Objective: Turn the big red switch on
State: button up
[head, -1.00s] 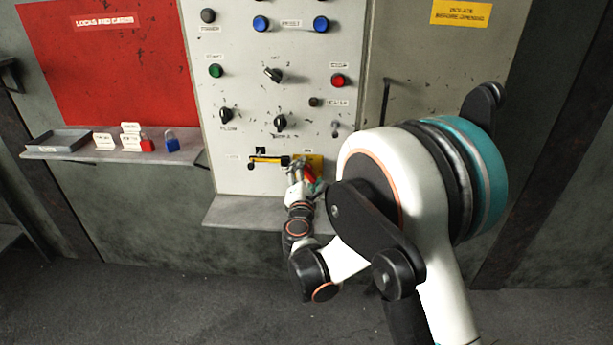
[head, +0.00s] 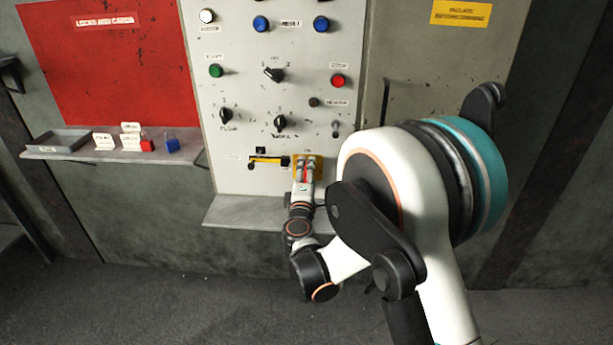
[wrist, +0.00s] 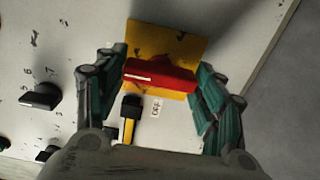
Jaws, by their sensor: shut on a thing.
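The big red switch (head: 305,172) is on a yellow plate (head: 319,162) low on the grey control panel. In the wrist view the red handle (wrist: 160,76) lies nearly level across the yellow plate (wrist: 165,40), with a white mark near its left end. My gripper (head: 306,164) is at the switch and partly covers it in the head view. In the wrist view its teal-padded fingers (wrist: 162,70) are at the two ends of the handle, shut on it. A small label beside the plate seems to read OFF.
A yellow-and-black slide bar (head: 268,161) is just left of the switch. Knobs and buttons fill the panel above, with a lit white lamp (head: 207,16) at top left. A ledge (head: 245,212) sticks out below. A shelf (head: 100,155) with locks and cards is at left.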

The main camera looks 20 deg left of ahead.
dwell(0.4)
jog(key=o, duration=1.1)
jog(key=shift+c, duration=0.2)
jog(key=v, duration=1.2)
jog(key=shift+w+d, duration=0.1)
jog(key=shift+d, duration=0.05)
